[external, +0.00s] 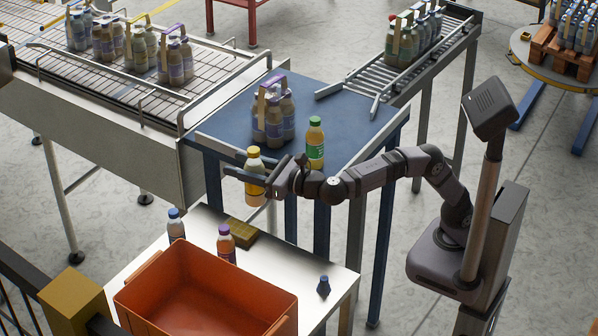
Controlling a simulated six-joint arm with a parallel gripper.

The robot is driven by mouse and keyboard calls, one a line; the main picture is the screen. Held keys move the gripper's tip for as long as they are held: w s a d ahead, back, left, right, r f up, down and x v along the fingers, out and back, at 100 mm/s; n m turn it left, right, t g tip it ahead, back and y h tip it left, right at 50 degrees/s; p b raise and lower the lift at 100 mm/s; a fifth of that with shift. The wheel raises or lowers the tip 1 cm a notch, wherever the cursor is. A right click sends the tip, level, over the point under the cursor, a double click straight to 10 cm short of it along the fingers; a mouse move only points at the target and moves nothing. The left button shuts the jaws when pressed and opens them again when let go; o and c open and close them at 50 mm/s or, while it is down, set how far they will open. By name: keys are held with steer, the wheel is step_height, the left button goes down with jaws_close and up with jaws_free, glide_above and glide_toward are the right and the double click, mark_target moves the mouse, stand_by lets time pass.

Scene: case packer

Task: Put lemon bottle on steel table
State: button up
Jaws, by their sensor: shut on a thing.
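The lemon bottle (254,164), with a yellow cap and yellow label, is upright in my gripper (250,178). My gripper is shut around its middle, and the fingers hide part of the label. The bottle hangs in the air past the front edge of the blue-topped table, above and behind the light steel table (325,272). The steel table stands at the lower middle and carries an orange crate on its front part.
The orange crate (205,295) covers much of the steel table. A green-capped bottle (315,143) and a bottle pack (273,112) stand on the blue table (350,105).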

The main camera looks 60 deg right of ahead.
step_height(320, 180, down, 28)
steer(key=p, duration=0.1)
steer(key=shift+f+p, duration=0.2)
steer(key=shift+p, duration=0.2)
stand_by(0.5)
steer(key=shift+f, duration=0.25)
steer(key=o, duration=1.3)
steer(key=shift+c, duration=0.2)
steer(key=shift+r, duration=0.1)
